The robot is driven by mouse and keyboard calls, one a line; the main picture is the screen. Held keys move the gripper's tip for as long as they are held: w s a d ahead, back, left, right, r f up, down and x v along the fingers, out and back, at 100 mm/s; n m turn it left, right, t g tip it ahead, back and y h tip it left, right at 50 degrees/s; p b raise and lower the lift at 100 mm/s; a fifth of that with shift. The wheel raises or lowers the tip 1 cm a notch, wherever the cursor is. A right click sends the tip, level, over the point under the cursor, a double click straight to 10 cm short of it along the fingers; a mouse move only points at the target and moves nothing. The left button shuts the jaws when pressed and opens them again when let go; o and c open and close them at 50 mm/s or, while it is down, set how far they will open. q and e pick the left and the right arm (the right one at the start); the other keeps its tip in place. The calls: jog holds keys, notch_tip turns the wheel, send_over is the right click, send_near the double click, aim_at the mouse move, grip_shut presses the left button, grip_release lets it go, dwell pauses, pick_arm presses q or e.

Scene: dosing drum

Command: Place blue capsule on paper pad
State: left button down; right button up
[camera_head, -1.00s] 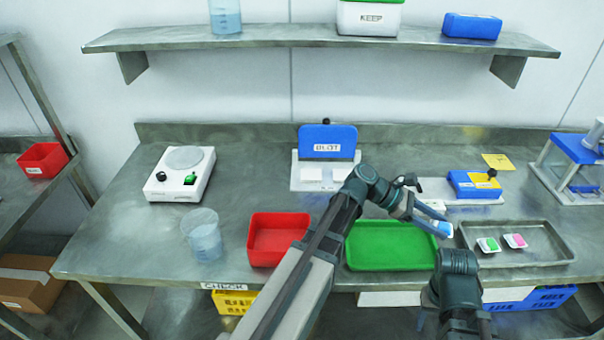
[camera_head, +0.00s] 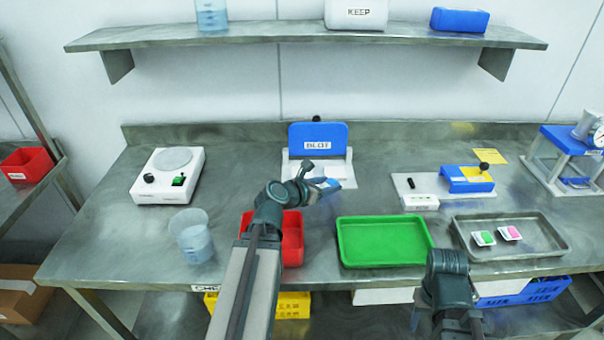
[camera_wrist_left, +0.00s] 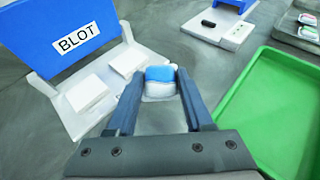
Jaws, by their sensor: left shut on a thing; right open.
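My left gripper (camera_head: 334,184) is shut on the blue capsule, a small blue-and-white piece that shows between the fingertips in the left wrist view (camera_wrist_left: 160,80). It hangs in front of the blotting station, near its right front corner. The station has a blue upright panel (camera_wrist_left: 60,42) labelled BLOT and a white base. Two white square paper pads (camera_wrist_left: 87,93) lie on the base, left of the capsule in the wrist view; in the head view the arm partly covers them. My right gripper (camera_head: 436,312) is low at the bottom edge, empty, its fingertips hard to make out.
A red tray (camera_head: 292,240) lies under my left arm. A green tray (camera_head: 385,243) is right of it. A metal tray (camera_head: 545,240) holds a green and a pink capsule. A beaker (camera_head: 192,238) and a scale (camera_head: 165,190) stand at left. A blue-topped device (camera_head: 468,180) stands at right.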

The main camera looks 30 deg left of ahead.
pick_arm(q)
jog(key=b, duration=0.1)
send_over(299, 169)
jog(key=s+d, duration=0.3)
jog(key=shift+a+f, duration=0.2)
jog(key=shift+f, duration=0.5)
jog(key=shift+a, duration=0.1)
jog(key=shift+w+a, duration=0.2)
jog(key=shift+a, duration=0.05)
jog(key=f+b, duration=0.1)
jog(key=b, duration=0.1)
jog(key=f+b, duration=0.2)
jog(key=shift+w+a+f, duration=0.1)
jog(key=shift+a+f, duration=0.1)
jog(key=shift+f, duration=0.1)
jog(key=shift+f, duration=0.2)
jog(key=shift+c, duration=1.4)
grip_release()
jog(key=shift+r, duration=0.1)
jog(key=shift+r, duration=0.1)
